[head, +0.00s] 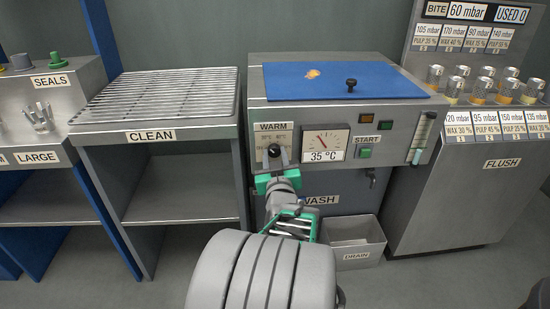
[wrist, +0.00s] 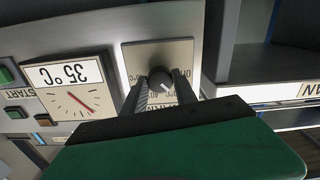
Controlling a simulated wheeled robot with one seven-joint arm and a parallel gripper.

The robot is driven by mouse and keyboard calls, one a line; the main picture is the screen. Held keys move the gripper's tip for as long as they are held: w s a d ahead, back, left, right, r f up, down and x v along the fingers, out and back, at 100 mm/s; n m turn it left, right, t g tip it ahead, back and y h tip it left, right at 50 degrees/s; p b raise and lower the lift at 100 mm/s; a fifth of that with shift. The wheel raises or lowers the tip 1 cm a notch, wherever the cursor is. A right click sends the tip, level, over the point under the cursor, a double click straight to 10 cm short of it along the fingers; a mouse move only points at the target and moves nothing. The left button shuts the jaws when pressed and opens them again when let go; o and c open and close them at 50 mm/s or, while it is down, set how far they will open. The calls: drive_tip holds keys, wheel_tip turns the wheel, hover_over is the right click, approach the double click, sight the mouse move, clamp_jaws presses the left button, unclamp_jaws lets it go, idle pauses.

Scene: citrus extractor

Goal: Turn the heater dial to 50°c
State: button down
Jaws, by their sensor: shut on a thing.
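The heater dial is a dark round knob (head: 274,150) on a light plate marked WARM, on the front of the wash machine. It also shows in the wrist view (wrist: 161,80), with a pale pointer mark on its face. My gripper (head: 273,158) is in front of the plate, its two fingers shut on the knob from either side; the fingers also show in the wrist view (wrist: 160,92). The gauge (head: 326,144) right of the plate reads 35 °C. The scale around the knob is partly hidden by the fingers.
A blue lid (head: 340,80) with a black knob covers the machine. A green START button (head: 365,153) is right of the gauge. The CLEAN rack (head: 160,95) stands left. A DRAIN bin (head: 355,240) is below right. The FLUSH unit (head: 470,190) stands far right.

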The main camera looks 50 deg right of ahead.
drive_tip(key=m, duration=0.6)
drive_tip(key=shift+m, duration=0.3)
drive_tip(key=m+p, duration=0.2)
drive_tip(key=m, duration=0.4)
drive_tip(key=shift+r, duration=0.15)
drive_tip(key=m+p, duration=0.2)
drive_tip(key=m, duration=0.2)
drive_tip(key=m+p, duration=0.2)
drive_tip(key=m, duration=0.1)
drive_tip(key=shift+m, duration=0.3)
drive_tip(key=m+p, duration=0.3)
drive_tip(key=m, duration=0.3)
drive_tip(key=c, duration=1)
unclamp_jaws()
drive_tip(key=shift+o, duration=0.2)
